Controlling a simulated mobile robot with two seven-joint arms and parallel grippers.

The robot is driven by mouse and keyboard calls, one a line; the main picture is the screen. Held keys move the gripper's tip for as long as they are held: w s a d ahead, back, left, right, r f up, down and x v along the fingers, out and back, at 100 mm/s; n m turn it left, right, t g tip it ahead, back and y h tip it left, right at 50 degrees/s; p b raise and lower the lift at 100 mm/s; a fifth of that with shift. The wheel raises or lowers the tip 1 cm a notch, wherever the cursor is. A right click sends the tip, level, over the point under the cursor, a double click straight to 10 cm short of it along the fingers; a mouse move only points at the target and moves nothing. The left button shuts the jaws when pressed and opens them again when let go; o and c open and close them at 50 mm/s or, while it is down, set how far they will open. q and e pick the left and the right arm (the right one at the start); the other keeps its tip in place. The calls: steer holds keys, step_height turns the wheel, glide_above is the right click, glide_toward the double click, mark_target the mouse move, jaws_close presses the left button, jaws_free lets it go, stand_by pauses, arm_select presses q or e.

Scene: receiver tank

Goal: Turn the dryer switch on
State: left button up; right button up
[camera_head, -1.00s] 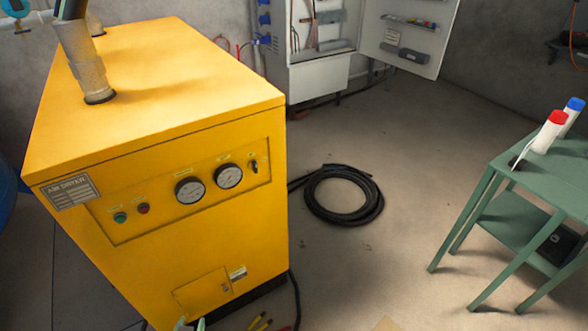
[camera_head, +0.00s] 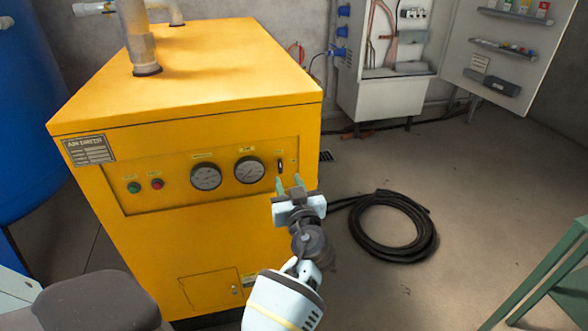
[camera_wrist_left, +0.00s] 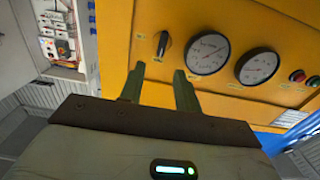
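The yellow air dryer (camera_head: 190,245) has a front panel with a small dark rotary switch (camera_head: 280,165) at its right end. In the left wrist view the switch (camera_wrist_left: 163,43) is a black knob, its handle roughly upright in that picture. My left gripper (camera_head: 289,183) is just below and in front of the switch. In the left wrist view its two green fingers (camera_wrist_left: 159,78) are apart with nothing between them. The knob lies beyond the fingertips, in line with the gap, and does not look touched. My right gripper is not in view.
Two round gauges (camera_head: 206,177) and green and red buttons (camera_head: 134,188) sit left of the switch. A coiled black hose (camera_head: 392,228) lies on the floor at right, near a green table (camera_head: 545,275). An open electrical cabinet (camera_head: 385,100) stands behind. A blue tank (camera_head: 35,110) is at left.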

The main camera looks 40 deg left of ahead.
mark_target(281, 164)
arm_select(q)
steer(key=shift+p+x, duration=0.55)
steer(key=shift+x, duration=3.4)
steer(key=shift+c, duration=0.4)
jaws_close()
